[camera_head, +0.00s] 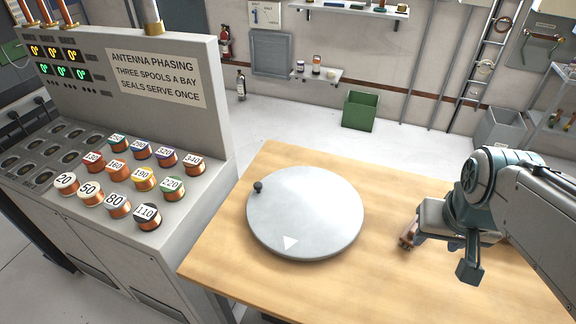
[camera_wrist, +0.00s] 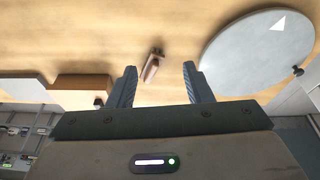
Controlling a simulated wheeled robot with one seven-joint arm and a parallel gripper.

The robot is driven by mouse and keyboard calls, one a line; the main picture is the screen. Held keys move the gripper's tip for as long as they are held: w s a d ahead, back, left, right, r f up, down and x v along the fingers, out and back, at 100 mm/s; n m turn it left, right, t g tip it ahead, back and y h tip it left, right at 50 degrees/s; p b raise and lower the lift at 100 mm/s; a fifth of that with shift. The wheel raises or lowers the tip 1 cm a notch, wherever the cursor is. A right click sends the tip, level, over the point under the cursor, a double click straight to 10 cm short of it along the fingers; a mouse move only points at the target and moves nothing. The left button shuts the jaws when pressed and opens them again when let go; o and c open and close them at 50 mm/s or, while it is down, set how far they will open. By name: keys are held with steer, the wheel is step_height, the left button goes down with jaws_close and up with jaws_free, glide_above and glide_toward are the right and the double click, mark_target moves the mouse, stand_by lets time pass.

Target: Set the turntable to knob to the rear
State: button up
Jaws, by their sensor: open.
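The turntable is a round pale grey disc (camera_head: 305,205) on the wooden table, with a white triangle (camera_head: 290,243) on its near part. Its dark knob (camera_head: 258,186) stands at the disc's left edge, towards the back. In the wrist view the disc (camera_wrist: 250,55) is at the right, with the knob (camera_wrist: 298,70) on its lower right rim. My gripper (camera_head: 444,254) is right of the disc, apart from it, over the table. It is open and empty; both fingers show in the wrist view (camera_wrist: 160,70).
A small brownish piece (camera_head: 407,236) lies on the wooden table (camera_head: 225,250) by my gripper; it also shows in the wrist view (camera_wrist: 151,68). A console (camera_head: 120,150) with numbered spools stands left of the table. The tabletop between disc and gripper is mostly clear.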

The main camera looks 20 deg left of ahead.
steer(key=w+a+n, duration=0.2)
steer(key=w+a, duration=0.6)
steer(key=a, duration=0.1)
steer(key=n+y+b, duration=0.3)
steer(key=n, duration=0.3)
glide_above(258, 184)
steer(key=s+d, duration=0.4)
step_height(258, 184, down, 6)
steer(key=p+x, duration=0.1)
steer(key=x, duration=1.2)
steer(key=shift+a+f+p, duration=0.1)
steer(key=shift+p, duration=0.2)
jaws_close()
